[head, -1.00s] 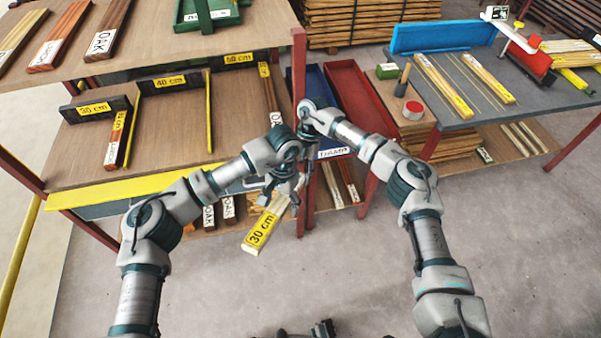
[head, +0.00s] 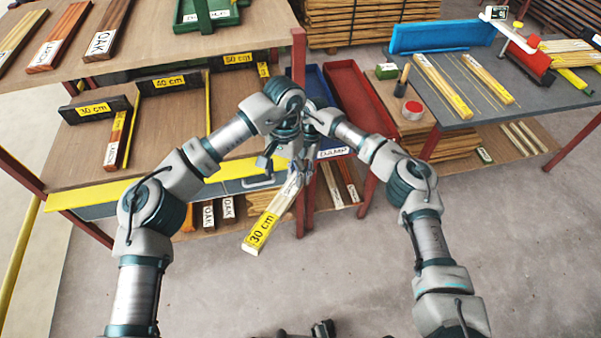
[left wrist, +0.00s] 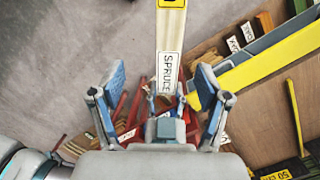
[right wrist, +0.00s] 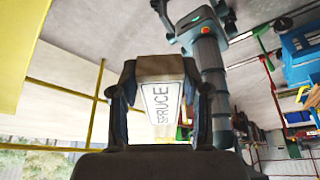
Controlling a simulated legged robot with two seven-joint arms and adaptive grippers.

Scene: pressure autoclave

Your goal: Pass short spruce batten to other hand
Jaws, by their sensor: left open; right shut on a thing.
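The short spruce batten (head: 262,228) is pale wood with a yellow 30 cm label, slanting in the air before the rack. My right gripper (right wrist: 160,76) is shut on it; in the right wrist view its fingers flank the batten's end by the SPRUCE label (right wrist: 162,101). In the head view that gripper is mostly hidden behind my left wrist. My left gripper (head: 284,166) is open at the upper part of the batten. In the left wrist view its spread fingers (left wrist: 162,80) stand either side of the batten (left wrist: 171,40), with gaps showing on both sides.
The wooden rack shelf (head: 170,135) with a yellow front edge (head: 95,192) lies close behind on the left. A red post (head: 299,75) and a red tray (head: 358,95) are behind the grippers. A grey worktable (head: 500,85) stands right. The floor in front is clear.

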